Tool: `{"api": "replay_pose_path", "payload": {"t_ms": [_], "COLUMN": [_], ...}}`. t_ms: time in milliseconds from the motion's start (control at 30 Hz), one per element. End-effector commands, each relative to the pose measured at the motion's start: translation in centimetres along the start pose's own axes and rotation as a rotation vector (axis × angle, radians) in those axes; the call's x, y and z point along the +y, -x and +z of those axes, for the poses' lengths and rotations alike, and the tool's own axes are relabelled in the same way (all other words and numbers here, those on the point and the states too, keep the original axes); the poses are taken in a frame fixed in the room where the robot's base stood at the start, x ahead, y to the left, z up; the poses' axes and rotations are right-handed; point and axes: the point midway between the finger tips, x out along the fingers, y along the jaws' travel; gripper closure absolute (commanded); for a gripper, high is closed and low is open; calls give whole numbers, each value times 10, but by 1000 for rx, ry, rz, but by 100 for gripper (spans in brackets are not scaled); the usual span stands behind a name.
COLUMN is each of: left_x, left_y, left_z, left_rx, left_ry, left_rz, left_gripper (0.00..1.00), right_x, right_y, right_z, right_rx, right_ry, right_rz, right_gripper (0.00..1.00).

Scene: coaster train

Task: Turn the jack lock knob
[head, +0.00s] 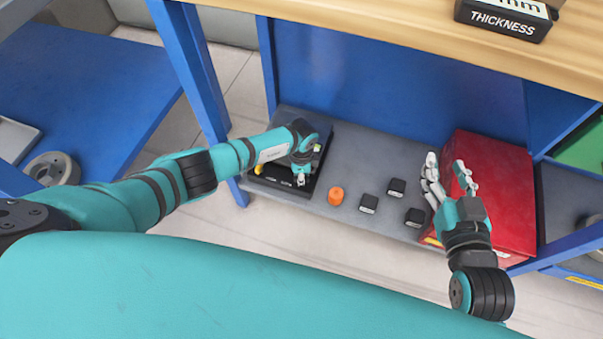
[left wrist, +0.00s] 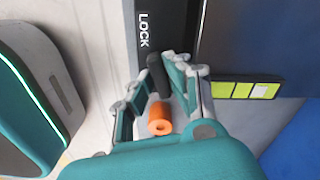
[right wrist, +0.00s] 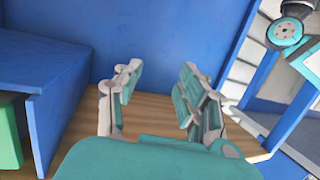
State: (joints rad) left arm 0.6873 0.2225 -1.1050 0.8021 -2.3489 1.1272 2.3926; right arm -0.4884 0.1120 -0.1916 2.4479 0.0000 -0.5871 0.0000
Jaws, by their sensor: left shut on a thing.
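The black jack unit (head: 325,140) stands on the grey lower shelf, and part of it is behind my left arm. Its white LOCK lettering (left wrist: 143,30) shows in the left wrist view. Below the lettering, a black handle (left wrist: 156,72) and an orange cylindrical end (left wrist: 160,118) lie between my left fingers; this appears to be the lock knob. My left gripper (head: 302,177) is shut on it, and the exact finger contact is partly hidden. My right gripper (head: 449,172) is open and empty, in front of the red box; its spread fingers also show in the right wrist view (right wrist: 160,95).
A loose orange piece (head: 336,196) and several small black blocks (head: 396,187) lie on the shelf (head: 375,160). A red box (head: 515,190) stands to their right. Blue legs (head: 196,70) and the wooden top (head: 400,30) frame the space. A THICKNESS block (head: 503,20) sits above.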

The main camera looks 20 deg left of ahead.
Motion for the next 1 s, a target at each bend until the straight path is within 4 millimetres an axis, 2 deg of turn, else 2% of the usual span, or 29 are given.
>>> {"api": "replay_pose_path", "payload": {"t_ms": [200, 633, 667, 800, 1000], "left_x": [0, 0, 0, 0, 0], "left_y": [1, 0, 0, 0, 0], "left_z": [0, 0, 0, 0, 0], "left_rx": [-2, -2, -2, -1, -1], "left_ry": [39, 45, 45, 45, 44], "left_rz": [1, 1, 1, 0, 0], "left_gripper": [100, 100, 83, 65, 63], "right_x": [2, 3, 3, 3, 3], "right_y": [4, 4, 4, 4, 4], "right_z": [16, 19, 19, 19, 19], "right_rx": [-92, -107, -107, -107, -106], "right_ry": [1, 1, 1, 1, 1], "right_rz": [5, 6, 6, 6, 6], "right_gripper": [60, 60, 60, 60, 60]}}
